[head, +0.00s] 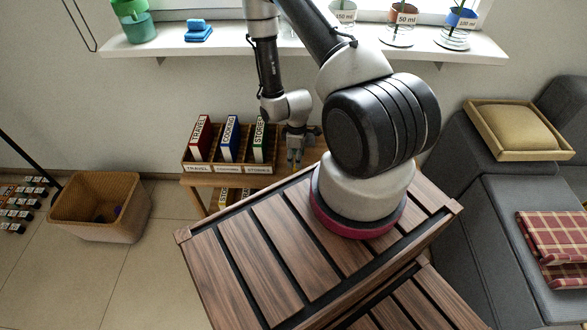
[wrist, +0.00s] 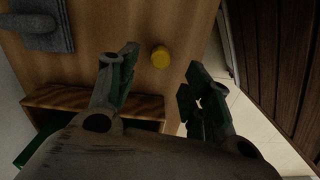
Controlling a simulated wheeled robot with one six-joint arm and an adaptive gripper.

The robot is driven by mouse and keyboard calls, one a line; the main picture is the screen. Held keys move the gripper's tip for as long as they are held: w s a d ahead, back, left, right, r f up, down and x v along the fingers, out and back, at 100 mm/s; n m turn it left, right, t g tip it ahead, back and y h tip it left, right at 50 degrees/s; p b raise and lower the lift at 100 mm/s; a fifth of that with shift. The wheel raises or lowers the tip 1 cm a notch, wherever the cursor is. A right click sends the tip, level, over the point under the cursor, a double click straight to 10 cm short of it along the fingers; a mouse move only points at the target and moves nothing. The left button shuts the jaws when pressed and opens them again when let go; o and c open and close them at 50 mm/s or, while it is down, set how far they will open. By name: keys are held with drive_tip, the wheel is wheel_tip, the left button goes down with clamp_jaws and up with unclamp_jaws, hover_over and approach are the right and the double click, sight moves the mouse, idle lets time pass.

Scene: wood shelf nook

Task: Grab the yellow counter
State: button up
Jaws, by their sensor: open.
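The yellow counter (wrist: 160,57) is a small round disc on a wooden surface (wrist: 177,20) in the wrist view. It lies just beyond and between my two fingertips. My gripper (wrist: 160,75) is open, with its green-padded fingers spread apart and nothing between them. In the head view my gripper (head: 295,150) hangs beside the book rack, over the small wooden table (head: 196,180). The counter cannot be made out in the head view.
A wooden rack (head: 222,168) with labelled books stands left of my gripper. A grey cloth-like item (wrist: 40,28) lies at the upper left in the wrist view. A wicker basket (head: 100,222) stands on the floor at left. A window shelf (head: 240,48) runs above.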

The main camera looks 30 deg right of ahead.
wheel_tip(320, 180, down, 6)
drive_tip(key=shift+r, duration=0.1)
drive_tip(key=shift+c, duration=0.4)
drive_tip(key=c, duration=0.8)
